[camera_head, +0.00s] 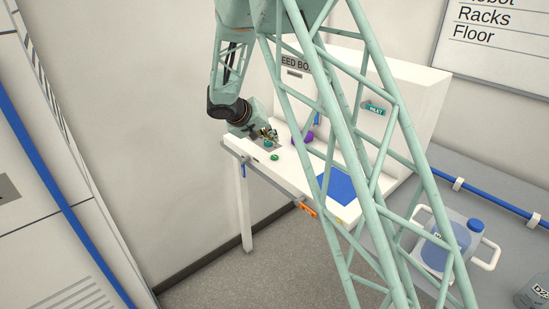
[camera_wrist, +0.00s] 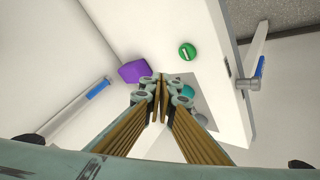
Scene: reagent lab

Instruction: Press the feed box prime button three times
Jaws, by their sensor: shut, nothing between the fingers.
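The white feed box (camera_head: 425,92) has a partly hidden label on its back panel and a flat white deck. On the deck is a green round button (camera_head: 275,157); in the wrist view the green button (camera_wrist: 187,51) has a pale mark and lies beyond my fingertips, to the right. Teal round parts (camera_wrist: 187,90) show just right of my fingers, partly covered by them. I cannot read which one is the prime button. My gripper (camera_head: 270,133) is shut and empty, low over the deck's left end; its fingers (camera_wrist: 160,84) point toward the deck. Contact cannot be told.
A purple block (camera_head: 302,138) stands close by on the deck and left of my fingertips in the wrist view (camera_wrist: 134,71). A blue square (camera_head: 337,186) lies farther right. An orange part (camera_head: 307,210) sits on the front edge. A jug (camera_head: 445,245) stands on the grey bench.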

